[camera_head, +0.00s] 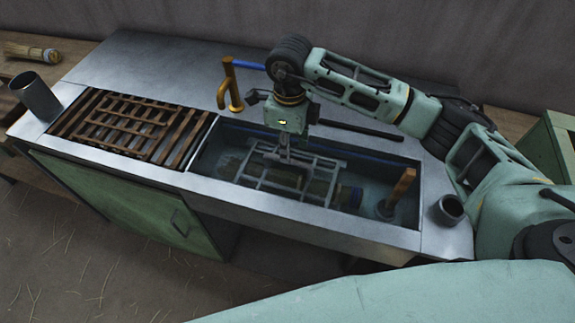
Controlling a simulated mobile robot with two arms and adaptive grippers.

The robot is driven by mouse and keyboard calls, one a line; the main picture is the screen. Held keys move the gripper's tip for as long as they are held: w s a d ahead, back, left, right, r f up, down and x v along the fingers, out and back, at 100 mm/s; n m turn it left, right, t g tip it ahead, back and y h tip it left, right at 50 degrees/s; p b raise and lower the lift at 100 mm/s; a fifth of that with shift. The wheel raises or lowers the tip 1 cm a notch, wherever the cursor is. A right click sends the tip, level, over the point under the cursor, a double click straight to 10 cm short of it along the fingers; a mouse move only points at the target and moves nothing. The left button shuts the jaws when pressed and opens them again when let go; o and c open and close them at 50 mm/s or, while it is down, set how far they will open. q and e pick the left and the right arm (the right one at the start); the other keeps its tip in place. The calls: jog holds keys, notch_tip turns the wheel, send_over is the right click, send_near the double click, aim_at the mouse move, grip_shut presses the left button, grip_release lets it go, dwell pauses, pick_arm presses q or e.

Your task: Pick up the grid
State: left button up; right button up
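The grid (262,184), a grey metal frame with bars, lies in the sink basin over broom-like bundles (318,188) in the water. My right gripper (286,158) points down over the middle of the grid, with its fingertips at the grid's upper bars. The fingers are small and dark against the bars, so I cannot tell whether they are closed on it. My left gripper is not in view.
A wooden slatted rack (127,117) fills the left side of the counter (175,68). A brass tap (228,85) stands behind the basin. A wooden-handled tool (399,188) stands in the basin's right end. Metal cups stand at the left (38,97) and right (448,209).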

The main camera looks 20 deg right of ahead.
aim_at(288, 167)
jog(key=f, duration=0.1)
jog(key=f+p, duration=0.1)
jog(key=f, duration=0.1)
jog(key=shift+s+a, duration=0.3)
jog(key=shift+s, duration=0.1)
jog(key=shift+w+f+p, duration=0.2)
jog(key=shift+f+p, duration=0.2)
jog(key=shift+f, duration=1.05)
jog(key=c, duration=0.5)
grip_shut()
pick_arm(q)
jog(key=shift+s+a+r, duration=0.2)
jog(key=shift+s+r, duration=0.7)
pick_arm(e)
jog(key=shift+r, duration=0.1)
